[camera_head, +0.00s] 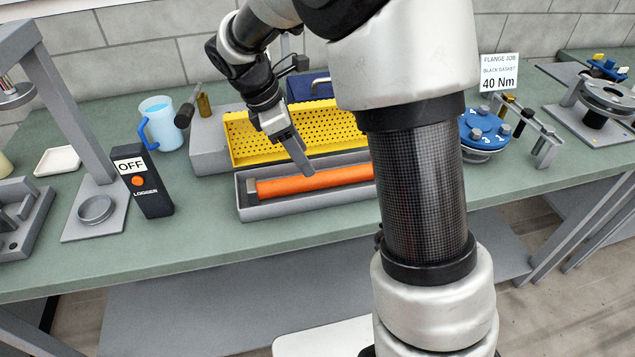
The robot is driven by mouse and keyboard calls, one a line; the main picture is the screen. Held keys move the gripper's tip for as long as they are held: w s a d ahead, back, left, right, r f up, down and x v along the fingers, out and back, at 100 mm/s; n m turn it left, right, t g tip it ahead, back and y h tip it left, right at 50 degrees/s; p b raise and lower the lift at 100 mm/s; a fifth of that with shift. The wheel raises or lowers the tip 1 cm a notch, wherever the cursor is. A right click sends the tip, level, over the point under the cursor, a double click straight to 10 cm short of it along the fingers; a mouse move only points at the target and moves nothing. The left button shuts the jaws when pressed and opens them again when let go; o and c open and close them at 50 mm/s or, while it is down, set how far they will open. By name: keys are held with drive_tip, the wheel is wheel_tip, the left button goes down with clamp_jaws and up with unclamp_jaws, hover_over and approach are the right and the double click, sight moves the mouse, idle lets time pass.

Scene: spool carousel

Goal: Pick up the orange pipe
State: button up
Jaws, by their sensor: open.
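The orange pipe (318,181) lies lengthwise in a long grey tray (290,210) near the front of the green bench. A grey end piece shows at its left end. Its right end is hidden behind my arm. My gripper (303,172) points down just over the left half of the pipe, with its fingers apart. In this view the fingertips overlap the pipe's upper edge. I cannot tell whether they touch it. Nothing is seen held between the fingers.
A yellow perforated rack (240,133) stands right behind the tray. A black logger box (147,190) marked OFF and a blue-handled jug (163,125) stand to the left. A blue flange (483,130) is on the right.

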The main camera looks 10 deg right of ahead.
sight(318, 180)
drive_tip(key=shift+s+b+x, duration=0.15)
drive_tip(key=shift+b+x, duration=0.15)
drive_tip(key=shift+x, duration=1.5)
drive_tip(key=shift+s+b+x, duration=0.1)
drive_tip(key=shift+b+x, duration=0.2)
drive_tip(key=shift+x, duration=1.45)
drive_tip(key=shift+d, duration=0.1)
drive_tip(key=shift+c, duration=0.5)
drive_tip(key=shift+r, duration=0.1)
clamp_jaws()
